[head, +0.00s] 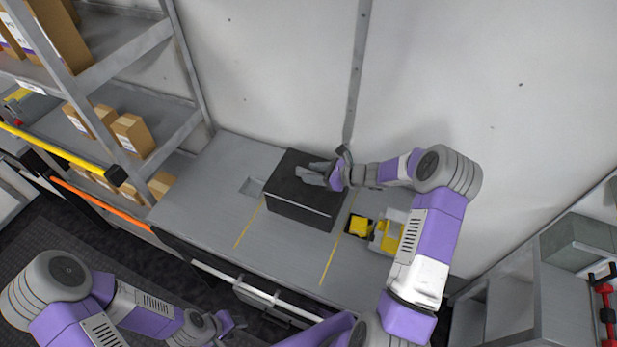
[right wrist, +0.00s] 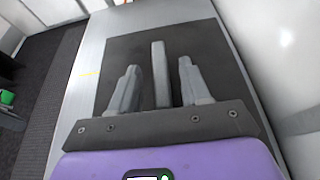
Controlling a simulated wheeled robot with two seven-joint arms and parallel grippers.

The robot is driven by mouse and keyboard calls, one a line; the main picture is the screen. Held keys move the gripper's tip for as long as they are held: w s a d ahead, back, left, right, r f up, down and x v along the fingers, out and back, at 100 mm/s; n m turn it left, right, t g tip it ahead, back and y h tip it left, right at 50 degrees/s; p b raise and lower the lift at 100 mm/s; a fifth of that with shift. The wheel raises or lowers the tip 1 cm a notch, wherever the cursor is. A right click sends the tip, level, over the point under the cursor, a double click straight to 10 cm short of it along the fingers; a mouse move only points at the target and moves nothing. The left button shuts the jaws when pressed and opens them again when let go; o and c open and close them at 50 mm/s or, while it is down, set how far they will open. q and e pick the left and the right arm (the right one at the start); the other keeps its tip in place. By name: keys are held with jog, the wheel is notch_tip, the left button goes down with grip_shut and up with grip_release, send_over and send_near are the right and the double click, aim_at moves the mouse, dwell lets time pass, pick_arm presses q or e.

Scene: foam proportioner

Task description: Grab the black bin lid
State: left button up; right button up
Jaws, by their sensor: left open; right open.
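The black bin (head: 300,208) stands on the grey worktop against the back wall, its dark lid (head: 292,162) on top. The lid also fills the middle of the right wrist view (right wrist: 205,50). A grey bar-shaped handle (right wrist: 160,72) stands on the lid. My right gripper (head: 312,174) is open over the lid, and its two fingers (right wrist: 158,88) are on either side of the handle, with gaps visible. Whether the fingers touch the lid cannot be told. My left gripper (head: 238,322) is open and empty, low in front of the worktop, away from the bin.
Yellow blocks (head: 361,226) in dark and grey holders sit right of the bin. A shelf rack with cardboard boxes (head: 132,136) stands at left. The grey worktop (head: 205,205) is clear left of the bin, apart from a small recess. A white rail (head: 255,291) runs along its front.

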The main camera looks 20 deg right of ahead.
jog(key=shift+x, duration=1)
grip_shut()
